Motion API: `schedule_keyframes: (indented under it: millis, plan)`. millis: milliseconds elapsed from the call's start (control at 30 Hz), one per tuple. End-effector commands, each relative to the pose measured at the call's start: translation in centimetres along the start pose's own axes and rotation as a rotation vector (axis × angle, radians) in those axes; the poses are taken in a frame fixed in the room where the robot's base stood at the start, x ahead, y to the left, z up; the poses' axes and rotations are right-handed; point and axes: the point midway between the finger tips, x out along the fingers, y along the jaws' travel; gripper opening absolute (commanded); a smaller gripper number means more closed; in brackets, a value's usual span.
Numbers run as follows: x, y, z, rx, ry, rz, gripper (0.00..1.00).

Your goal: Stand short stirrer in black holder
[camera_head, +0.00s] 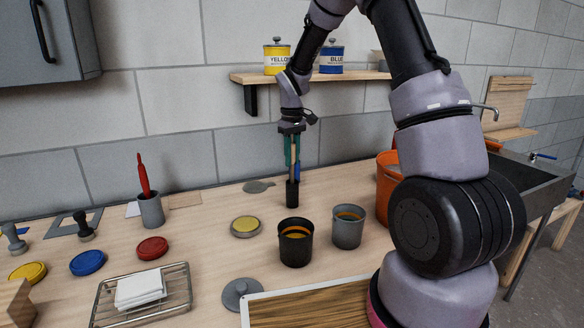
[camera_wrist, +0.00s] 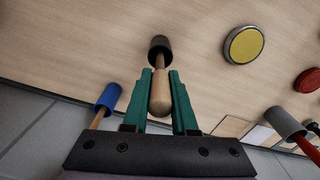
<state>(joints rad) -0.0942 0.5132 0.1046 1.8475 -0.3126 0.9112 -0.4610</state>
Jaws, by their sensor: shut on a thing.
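My gripper (camera_head: 291,152) is shut on the wooden short stirrer. In the wrist view its green fingers (camera_wrist: 160,100) close on both sides of the stirrer's rounded handle (camera_wrist: 160,97). The stirrer points down, roughly upright. The black holder (camera_head: 292,194) stands on the bench directly below my gripper. In the wrist view the stirrer's thin stem runs to the black holder (camera_wrist: 159,45), and its lower end is hidden there. How deep it sits I cannot tell.
A blue holder (camera_wrist: 108,96) with a wooden stick stands close by. A grey holder (camera_head: 150,210) holds a red stirrer. A black cup (camera_head: 295,246), a grey cup (camera_head: 348,230) and a yellow lid (camera_head: 246,227) stand in front. An orange bucket (camera_head: 387,185) is at right.

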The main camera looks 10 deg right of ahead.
Motion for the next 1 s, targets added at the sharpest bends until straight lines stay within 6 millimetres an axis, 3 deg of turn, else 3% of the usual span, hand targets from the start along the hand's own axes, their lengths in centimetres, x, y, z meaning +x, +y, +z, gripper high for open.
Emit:
schedule_keyframes:
  millis: [200,533,567,633,1000]
  plan:
    - [2.8,0.0,0.0,0.0,-0.001,-0.001,0.0]
    - [3.1,0.0,0.0,0.0,-0.001,-0.001,0.0]
    - [3.2,0.0,0.0,0.0,-0.001,-0.001,0.29]
    - [3.1,0.0,0.0,0.0,-0.001,-0.001,0.56]
    - [2.8,0.0,0.0,0.0,0.001,0.0,0.56]
